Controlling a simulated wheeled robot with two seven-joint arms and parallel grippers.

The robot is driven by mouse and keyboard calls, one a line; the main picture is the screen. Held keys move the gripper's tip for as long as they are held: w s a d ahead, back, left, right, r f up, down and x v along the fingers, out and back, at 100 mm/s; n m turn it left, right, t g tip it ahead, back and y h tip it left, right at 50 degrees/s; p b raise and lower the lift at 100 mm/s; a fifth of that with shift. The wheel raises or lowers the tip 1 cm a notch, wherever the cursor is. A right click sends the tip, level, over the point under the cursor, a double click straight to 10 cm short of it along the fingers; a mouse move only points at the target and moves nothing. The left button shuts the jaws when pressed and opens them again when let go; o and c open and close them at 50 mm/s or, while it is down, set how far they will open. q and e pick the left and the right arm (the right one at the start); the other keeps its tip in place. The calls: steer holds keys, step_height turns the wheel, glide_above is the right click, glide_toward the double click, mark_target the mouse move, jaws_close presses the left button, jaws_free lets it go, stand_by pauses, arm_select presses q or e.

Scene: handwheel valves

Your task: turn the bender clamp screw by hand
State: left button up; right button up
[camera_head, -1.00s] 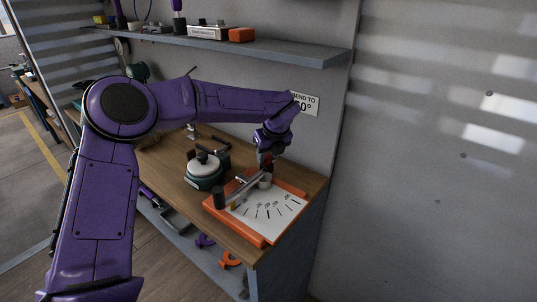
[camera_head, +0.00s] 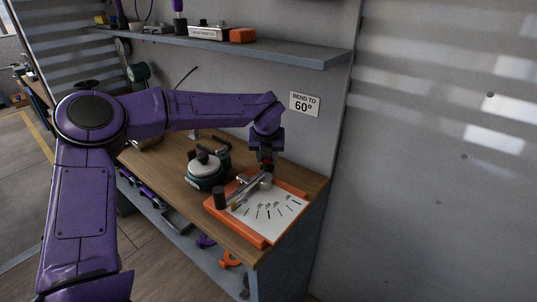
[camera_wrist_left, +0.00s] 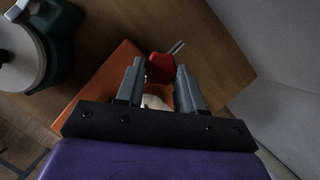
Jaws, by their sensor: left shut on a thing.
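The bender has an orange base (camera_head: 252,238) with a white angle dial (camera_head: 267,216) on the wooden bench; its orange base also shows in the wrist view (camera_wrist_left: 118,65). A grey bar (camera_head: 250,188) and a dark round post (camera_head: 220,197) sit on its back-left part. The clamp screw's red knob (camera_wrist_left: 161,67) lies between my fingertips in the wrist view, with a thin metal rod beyond it. My left gripper (camera_head: 266,166) points down at the bender's far end, shut on this knob (camera_wrist_left: 160,72). The screw's shaft is hidden. My right gripper is out of view.
A green and white round device (camera_head: 205,170) stands just left of the bender. A wall sign (camera_head: 304,104) reads "BEND TO 60°". A shelf (camera_head: 230,47) with several items runs above the bench. Purple and orange clamps hang below the bench's front edge.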

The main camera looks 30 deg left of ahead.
arm_select(q)
steer(key=m+p, duration=0.1)
steer(key=m+h+p, duration=0.1)
steer(key=m, duration=0.2)
steer(key=shift+a+r+h+p, duration=0.2)
steer(key=shift+a+h+p, duration=0.1)
steer(key=shift+p, duration=0.1)
steer(key=shift+f+m+t+h+p, duration=0.15)
steer(key=shift+m+t+h+p, duration=0.25)
steer(key=shift+m+p, duration=0.85)
steer(key=shift+m, duration=0.45)
steer(key=o, duration=1)
steer(key=shift+o, duration=0.2)
steer(key=b+v, duration=0.2)
steer(key=v, duration=0.8)
steer(key=shift+a+r+b, duration=0.2)
steer(key=shift+r+b, duration=0.05)
steer(key=shift+b, duration=0.05)
